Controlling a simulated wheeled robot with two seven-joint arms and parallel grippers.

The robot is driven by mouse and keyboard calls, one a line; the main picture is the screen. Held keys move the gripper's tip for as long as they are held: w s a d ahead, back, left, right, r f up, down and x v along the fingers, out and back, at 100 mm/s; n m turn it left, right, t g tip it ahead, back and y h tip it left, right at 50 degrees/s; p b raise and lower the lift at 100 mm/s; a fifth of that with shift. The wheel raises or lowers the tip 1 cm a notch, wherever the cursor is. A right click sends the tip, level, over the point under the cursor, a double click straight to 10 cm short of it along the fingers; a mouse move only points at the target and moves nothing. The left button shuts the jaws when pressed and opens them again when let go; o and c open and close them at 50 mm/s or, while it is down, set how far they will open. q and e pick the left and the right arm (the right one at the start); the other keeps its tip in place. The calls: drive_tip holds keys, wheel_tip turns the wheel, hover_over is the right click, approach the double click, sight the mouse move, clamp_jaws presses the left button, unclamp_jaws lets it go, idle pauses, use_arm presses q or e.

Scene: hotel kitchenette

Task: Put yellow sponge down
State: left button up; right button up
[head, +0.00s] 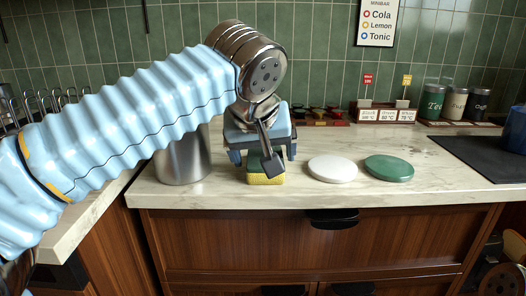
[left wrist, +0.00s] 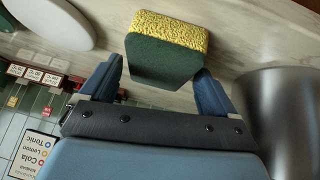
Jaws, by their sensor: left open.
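The yellow sponge (head: 266,178) rests on the marble counter, with a green side that also shows in the left wrist view (left wrist: 165,50). My left gripper (head: 262,160) is above and behind it in the head view. In the left wrist view the two fingers (left wrist: 158,85) are spread, one near each side of the sponge. The finger on the right looks close to the sponge's green side; I cannot tell whether it touches. My right gripper is not in view.
A metal canister (head: 183,162) stands close on the left of the gripper. A white disc (head: 333,169) and a green disc (head: 389,168) lie to the right. The counter's front edge is just before the sponge. Small label stands (head: 383,114) and tins (head: 436,102) line the back.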

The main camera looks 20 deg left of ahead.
use_arm(q)
drive_tip(key=shift+r, duration=0.25)
drive_tip(key=p+v, duration=0.3)
drive_tip(key=v, duration=0.8)
drive_tip(key=shift+s+r, duration=0.3)
